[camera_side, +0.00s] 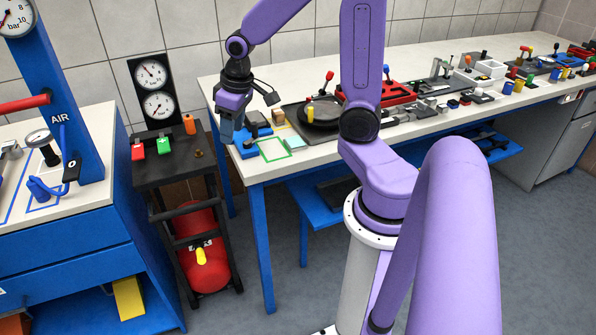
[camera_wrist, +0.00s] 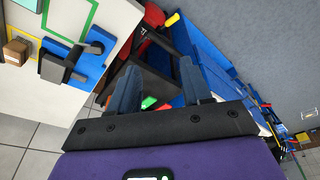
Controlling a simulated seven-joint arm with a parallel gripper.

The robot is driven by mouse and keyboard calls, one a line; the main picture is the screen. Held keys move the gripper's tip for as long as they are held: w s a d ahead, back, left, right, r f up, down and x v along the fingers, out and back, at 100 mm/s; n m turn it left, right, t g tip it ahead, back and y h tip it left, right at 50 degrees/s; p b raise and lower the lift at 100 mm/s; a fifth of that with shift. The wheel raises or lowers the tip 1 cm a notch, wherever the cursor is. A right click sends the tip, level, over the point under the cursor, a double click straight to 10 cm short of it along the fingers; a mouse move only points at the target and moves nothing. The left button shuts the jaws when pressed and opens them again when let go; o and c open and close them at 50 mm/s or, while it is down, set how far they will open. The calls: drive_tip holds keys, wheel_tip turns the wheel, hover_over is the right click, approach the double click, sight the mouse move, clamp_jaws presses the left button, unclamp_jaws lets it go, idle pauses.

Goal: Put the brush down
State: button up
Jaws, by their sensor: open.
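My gripper (camera_side: 227,128) is open, above the left end of the long bench in the side view. In the wrist view the space between the fingers (camera_wrist: 160,82) is empty. A dark grey blocky thing with a short arm (camera_wrist: 64,64), possibly the brush, lies on a blue plate (camera_wrist: 92,68) to the left of the fingers and apart from them. The blue plate (camera_side: 249,150) also shows near the bench's left end in the side view, beside my gripper. I cannot tell any other brush in these frames.
A green square outline (camera_side: 275,149) and a pale cyan pad (camera_side: 294,143) are right of the blue plate. A small brown box (camera_side: 278,117) stands behind. A dark tray (camera_side: 328,133) lies farther right. A black stand (camera_side: 172,170) is beyond the bench's left edge.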

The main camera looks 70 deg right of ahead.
drive_tip(key=s+a+n+g, duration=0.1)
drive_tip(key=s+a+n, duration=0.4)
drive_tip(key=s, duration=0.5)
drive_tip(key=s+a+r+n+g, duration=0.1)
drive_tip(key=s+a+n, duration=0.5)
drive_tip(key=s, duration=0.5)
drive_tip(key=shift+a+r+n, duration=0.3)
drive_tip(key=shift+a, duration=0.25)
